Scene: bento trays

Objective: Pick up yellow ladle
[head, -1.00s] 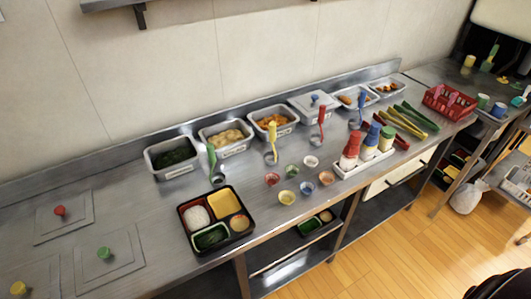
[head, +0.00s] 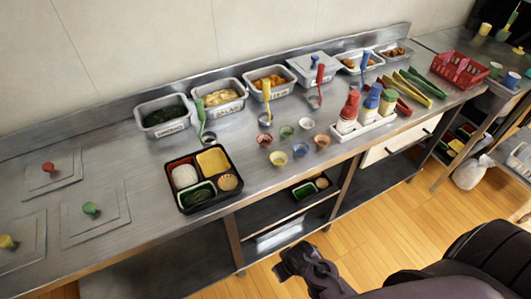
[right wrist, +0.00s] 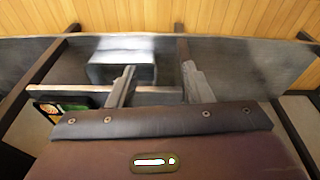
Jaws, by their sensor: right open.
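The yellow ladle (head: 267,97) stands upright on the steel counter in the head view, its yellow handle up and its metal bowl down. It is in front of the tray of orange food (head: 269,78). My right gripper (head: 297,260) is low in front of the counter's edge, well apart from the ladle. In the right wrist view my right gripper (right wrist: 158,84) has its two fingers spread, with nothing between them. The ladle does not show in the right wrist view. My left gripper is in neither view.
A green ladle (head: 202,115), a red ladle (head: 319,80) and a blue ladle (head: 363,62) stand in the same row. Small bowls, a black bento tray (head: 236,201) and a white bottle rack (head: 363,131) lie nearer the counter's front. The left front counter holds flat lids.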

